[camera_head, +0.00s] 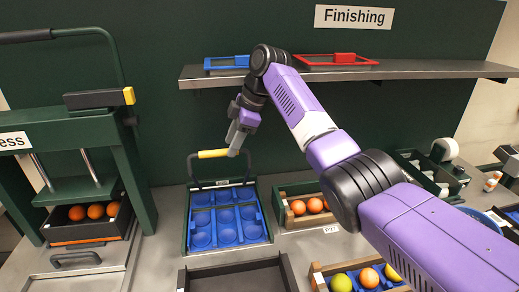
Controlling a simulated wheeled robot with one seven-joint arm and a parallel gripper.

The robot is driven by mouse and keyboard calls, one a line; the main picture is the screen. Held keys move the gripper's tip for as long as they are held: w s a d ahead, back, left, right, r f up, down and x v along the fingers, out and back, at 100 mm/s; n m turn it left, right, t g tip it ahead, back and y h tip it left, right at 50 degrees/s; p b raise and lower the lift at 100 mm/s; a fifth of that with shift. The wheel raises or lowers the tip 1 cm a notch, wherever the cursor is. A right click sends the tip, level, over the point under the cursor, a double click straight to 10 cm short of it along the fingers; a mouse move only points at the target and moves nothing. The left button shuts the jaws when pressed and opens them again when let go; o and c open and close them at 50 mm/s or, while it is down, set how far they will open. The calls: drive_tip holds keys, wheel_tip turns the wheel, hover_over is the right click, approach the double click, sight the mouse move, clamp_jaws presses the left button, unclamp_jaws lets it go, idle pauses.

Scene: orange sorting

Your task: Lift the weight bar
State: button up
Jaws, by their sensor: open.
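A dark U-shaped bar with a yellow grip (213,153) stands raised at the back of a dark box with a blue cupped tray (228,232); it looks like the weight bar. My gripper (234,150) points down at the right end of the yellow grip. It is open. Whether the grip lies between the fingers or behind them I cannot tell. The cups of the blue tray look empty.
A green press (75,135) with oranges under it stands at left. A shelf (350,70) with blue and red frames runs behind my arm. Fruit crates (284,215) stand right of the blue tray. An empty dark tray (235,277) lies in front.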

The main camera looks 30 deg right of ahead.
drive_tip(key=s+d+b, duration=0.2)
drive_tip(key=s+d, duration=0.4)
drive_tip(key=shift+d, duration=0.3)
drive_tip(key=shift+s+d, duration=0.1)
drive_tip(key=shift+s, duration=0.05)
